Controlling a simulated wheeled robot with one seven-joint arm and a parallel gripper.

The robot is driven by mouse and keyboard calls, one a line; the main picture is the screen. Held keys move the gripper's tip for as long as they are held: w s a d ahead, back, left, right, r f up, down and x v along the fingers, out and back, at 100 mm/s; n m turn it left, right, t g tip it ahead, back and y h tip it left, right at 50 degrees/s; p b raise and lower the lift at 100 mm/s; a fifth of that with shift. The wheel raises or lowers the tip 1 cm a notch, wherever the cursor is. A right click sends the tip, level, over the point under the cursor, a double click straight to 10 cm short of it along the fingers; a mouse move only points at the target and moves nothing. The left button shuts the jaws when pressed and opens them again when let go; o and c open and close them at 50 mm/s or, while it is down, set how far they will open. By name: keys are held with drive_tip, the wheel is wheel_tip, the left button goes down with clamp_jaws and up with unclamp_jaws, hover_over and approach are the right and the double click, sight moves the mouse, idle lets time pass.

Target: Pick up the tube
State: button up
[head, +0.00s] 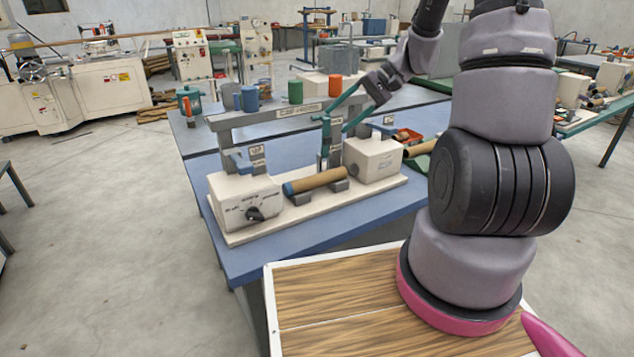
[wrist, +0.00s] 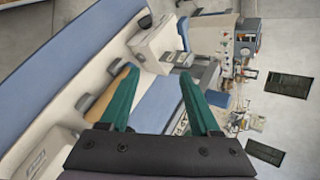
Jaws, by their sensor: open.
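A brown cardboard tube (head: 318,181) with a blue left end lies on grey supports of the cream winder (head: 250,204), between its two cream housings. In the wrist view the tube (wrist: 105,97) shows at left, partly hidden behind the left finger. My gripper (head: 338,119) has teal fingers, spread apart with nothing between them. In the head view it appears above and behind the tube, near the winder's grey crossbar. In the wrist view my gripper (wrist: 157,75) points past the tube, apart from it.
The winder stands on a blue-topped table (head: 285,240). A second brown tube (head: 421,147) lies right of the winder by a red bin (head: 408,136). A wood-grained surface (head: 340,300) is in front.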

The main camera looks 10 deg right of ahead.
drive_tip(key=w+d+f+m+t+y, duration=0.1)
drive_tip(key=w+f, duration=0.1)
drive_tip(key=f, duration=0.4)
drive_tip(key=w+d+f+m+t+y, duration=0.1)
drive_tip(key=w+d+f+y, duration=0.15)
drive_tip(key=f, duration=0.25)
drive_tip(key=m+t, duration=0.2)
drive_tip(key=t, duration=0.1)
approach(318, 182)
drive_tip(key=shift+t, duration=0.3)
drive_tip(key=x, duration=0.4)
drive_tip(key=shift+s+a+f, duration=0.1)
drive_tip(key=shift+s, duration=0.15)
drive_tip(key=shift+x, duration=3.15)
drive_tip(key=shift+w, duration=0.1)
drive_tip(key=shift+c, duration=0.3)
clamp_jaws()
